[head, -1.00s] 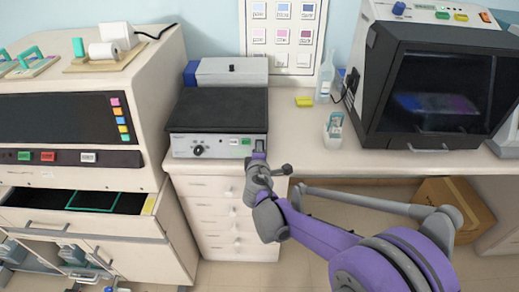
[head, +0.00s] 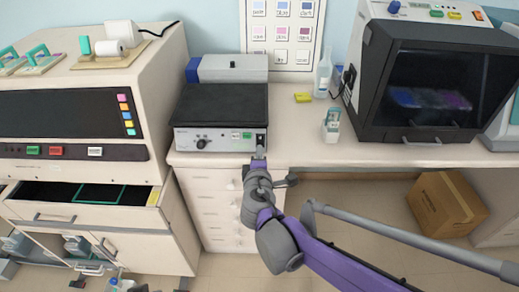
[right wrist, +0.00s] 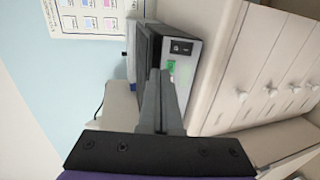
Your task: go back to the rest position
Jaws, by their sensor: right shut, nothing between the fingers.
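My right gripper (head: 260,148) is shut and empty, with its fingertips at the right end of the front panel of the hotplate (head: 219,105). The hotplate is a grey box with a dark flat top, a black knob and a green display. In the right wrist view, the closed fingers (right wrist: 160,75) overlap the hotplate's front panel, near the green display (right wrist: 171,67) and a black switch (right wrist: 181,47). I cannot tell whether the fingers touch the panel. My left gripper is not in view.
A dark-windowed machine (head: 440,90) stands at the right of the bench, with a small clear container (head: 332,122) and a bottle (head: 323,75) beside it. A large cabinet (head: 110,190) with an open drawer is at left. A cardboard box (head: 445,205) sits on the floor.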

